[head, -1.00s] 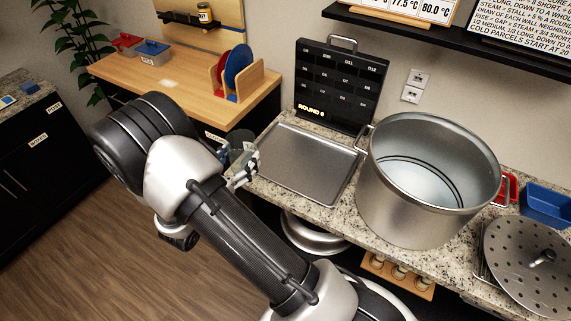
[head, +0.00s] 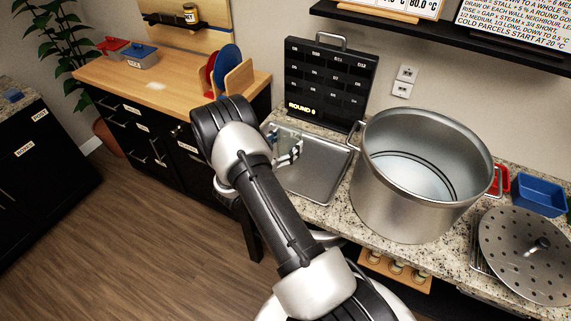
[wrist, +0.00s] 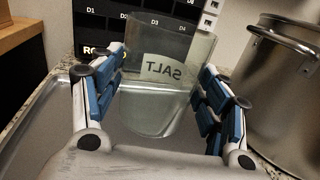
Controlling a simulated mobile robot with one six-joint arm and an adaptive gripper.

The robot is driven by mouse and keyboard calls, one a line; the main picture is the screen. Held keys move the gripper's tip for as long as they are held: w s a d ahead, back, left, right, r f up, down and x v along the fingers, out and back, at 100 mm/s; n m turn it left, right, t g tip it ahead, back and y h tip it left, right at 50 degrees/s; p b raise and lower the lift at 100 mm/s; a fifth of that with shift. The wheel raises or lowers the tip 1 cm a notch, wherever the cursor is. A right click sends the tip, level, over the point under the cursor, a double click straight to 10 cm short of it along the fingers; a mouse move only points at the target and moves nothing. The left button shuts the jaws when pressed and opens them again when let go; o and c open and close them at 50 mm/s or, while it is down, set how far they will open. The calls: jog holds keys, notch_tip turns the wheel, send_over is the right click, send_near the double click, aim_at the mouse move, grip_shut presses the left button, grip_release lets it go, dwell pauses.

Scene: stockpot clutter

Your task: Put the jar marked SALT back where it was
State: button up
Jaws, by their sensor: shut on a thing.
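The clear jar (wrist: 150,108) marked SALT is between the fingers of my gripper (wrist: 162,80) in the wrist view. Its label reads mirrored, seen through the glass from behind. The lower part of the jar looks pale; I cannot tell its contents clearly. My gripper is shut on the jar. In the head view my gripper (head: 289,156) and the small, pale jar (head: 284,137) are over the left part of the metal tray (head: 320,175). I cannot tell how high the jar is above the tray. My arm hides part of the counter.
The black ROUND board (head: 330,80) stands behind the tray. A large open stockpot (head: 400,205) stands close on the right, with a perforated lid (head: 520,250) and blue bin (head: 540,197) beyond. A wooden counter (head: 160,85) with a plate rack (head: 238,78) is at left.

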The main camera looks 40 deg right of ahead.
notch_tip(320, 180, down, 8)
jog(key=shift+f+b, duration=0.2)
jog(key=shift+b, duration=0.7)
jog(key=shift+f, duration=0.2)
jog(key=o, duration=1.3)
jog(key=shift+c, duration=0.2)
